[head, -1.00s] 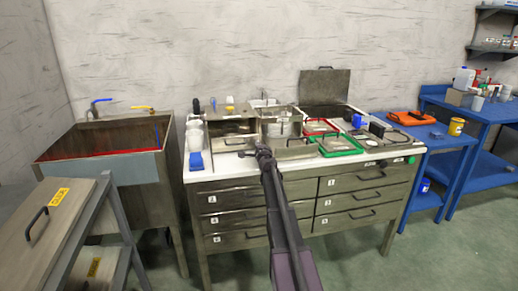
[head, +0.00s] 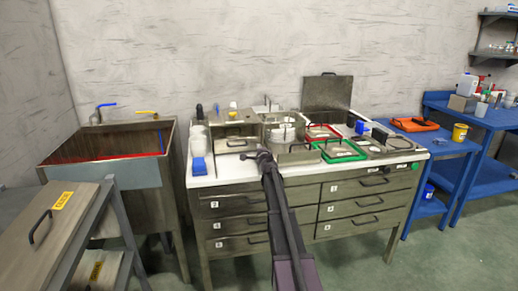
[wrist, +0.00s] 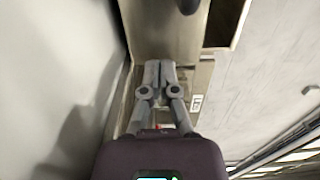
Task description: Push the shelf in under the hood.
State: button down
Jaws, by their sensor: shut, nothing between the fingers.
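A low metal box (head: 235,116) stands at the back left of the worktop, and it looks like the hood. A flat metal piece with a bar handle (head: 237,143) sits low at its front, and it looks like the shelf. I cannot tell how far it sticks out. My gripper (head: 262,155) is in front of the worktop, just right of the handle in the picture. Whether it touches anything is unclear. In the wrist view its fingers (wrist: 158,72) are shut and empty, in front of a bare metal surface (wrist: 165,30).
A round pot (head: 284,132) and red- and green-rimmed trays (head: 340,151) lie to the right. White cups (head: 199,140) and a blue item (head: 199,166) stand left. Drawers (head: 235,225) fill the bench front. A sink (head: 110,165) and a handled cart (head: 45,230) stand left.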

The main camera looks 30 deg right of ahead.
jog(key=v, duration=1.2)
jog(key=shift+s, duration=0.35)
